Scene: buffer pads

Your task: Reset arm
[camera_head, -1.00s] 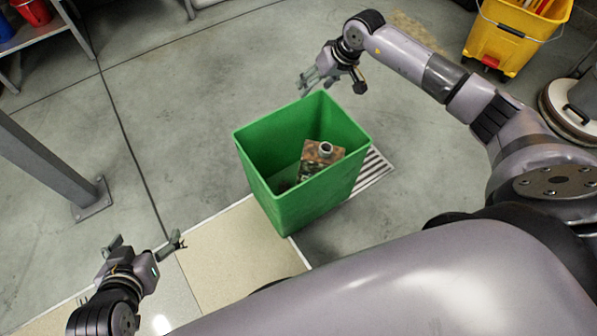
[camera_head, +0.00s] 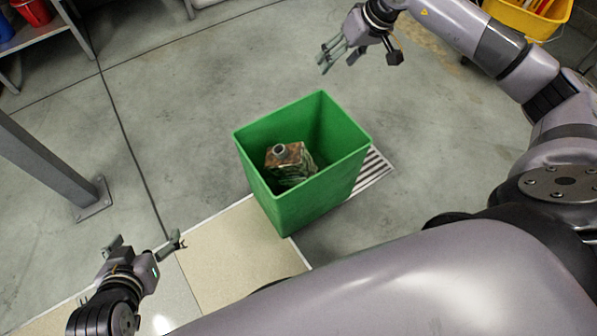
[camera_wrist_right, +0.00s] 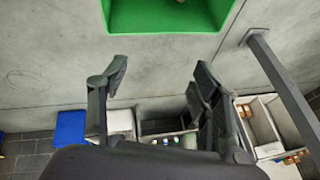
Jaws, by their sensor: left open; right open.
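My right gripper (camera_head: 337,57) is open and empty in the air above and behind the green bin (camera_head: 320,200). In the right wrist view its two fingers (camera_wrist_right: 158,85) stand apart with nothing between them. My left gripper (camera_head: 144,247) is open and empty at the lower left, over the floor in front of the bin. A brown and green box-like carton with a round grey cap (camera_head: 290,163) lies inside the bin. The bin also shows at the top of the right wrist view (camera_wrist_right: 170,18).
A grey metal post (camera_head: 50,160) stands at the left. A shelf with a red bucket (camera_head: 33,12) is at the upper left. A yellow bucket (camera_head: 530,22) is at the upper right. A floor grate (camera_head: 372,172) lies beside the bin.

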